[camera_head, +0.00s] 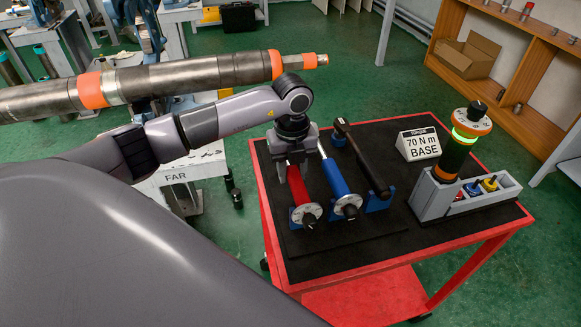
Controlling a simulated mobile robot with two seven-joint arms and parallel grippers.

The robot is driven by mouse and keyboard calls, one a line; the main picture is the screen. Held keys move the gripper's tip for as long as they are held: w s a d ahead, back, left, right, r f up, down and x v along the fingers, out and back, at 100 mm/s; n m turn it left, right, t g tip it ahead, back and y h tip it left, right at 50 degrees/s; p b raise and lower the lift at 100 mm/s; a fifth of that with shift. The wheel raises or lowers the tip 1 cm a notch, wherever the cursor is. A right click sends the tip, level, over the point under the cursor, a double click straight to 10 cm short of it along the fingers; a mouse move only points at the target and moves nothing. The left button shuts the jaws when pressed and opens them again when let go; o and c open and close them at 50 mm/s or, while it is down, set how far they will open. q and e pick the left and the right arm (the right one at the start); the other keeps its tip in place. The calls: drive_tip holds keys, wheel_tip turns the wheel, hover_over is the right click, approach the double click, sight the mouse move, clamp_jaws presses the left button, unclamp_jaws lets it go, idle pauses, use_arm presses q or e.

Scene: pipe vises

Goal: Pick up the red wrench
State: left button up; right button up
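The red wrench (300,192) lies on the black top of the red cart, its round dial end toward the front edge. My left gripper (294,167) points down over the far part of its handle, with a finger on each side. The fingertips and the far end of the wrench are partly hidden, so I cannot tell whether the fingers touch it. The wrench still looks level with its neighbours. My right gripper is not in view.
A blue wrench (338,178) lies close to the right, then a black wrench (362,160) in blue holders. A torque sign (418,144) and a grey tray (436,201) with a green-lit tool stand right. A long pipe (180,80) runs behind my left arm.

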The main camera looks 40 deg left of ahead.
use_arm(q)
clamp_jaws()
drive_tip(key=shift+r, duration=0.1)
drive_tip(key=shift+r, duration=0.1)
wheel_tip(320, 180, up, 20)
drive_tip(key=shift+p, duration=0.3)
idle(0.5)
